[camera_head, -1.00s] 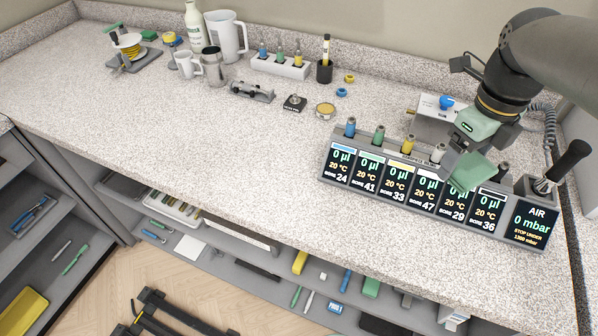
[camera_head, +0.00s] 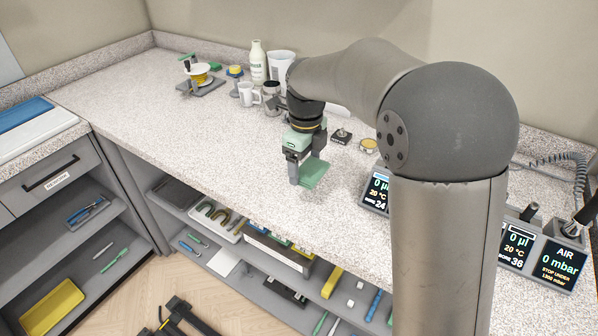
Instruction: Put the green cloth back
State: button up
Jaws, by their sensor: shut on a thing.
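The green cloth (camera_head: 314,173) is a small flat piece held by my gripper (camera_head: 298,170). My gripper points down over the middle of the speckled counter, behind its front edge. Its jaws are shut on the cloth, and one finger shows at the cloth's left side. I cannot tell whether the cloth touches the counter. My own arm hides much of the counter on the right.
A blue and white flat item (camera_head: 28,124) lies on the left cabinet top. A yellow spool stand (camera_head: 199,76), white bottle (camera_head: 258,62) and mug (camera_head: 248,94) stand at the back. Display units (camera_head: 377,192) stand right, partly hidden. The counter's left part (camera_head: 150,110) is clear.

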aim_at(300, 167)
jog(key=w+f, duration=0.1)
jog(key=f, duration=0.1)
jog(key=w+a+f, duration=0.1)
jog(key=w+f, duration=0.1)
jog(key=shift+a, duration=0.15)
jog(key=shift+f+p, duration=0.3)
jog(key=shift+f, duration=1.05)
jog(key=shift+f, duration=0.1)
jog(key=shift+f, duration=0.2)
jog(key=o, duration=0.9)
jog(key=shift+r, duration=0.1)
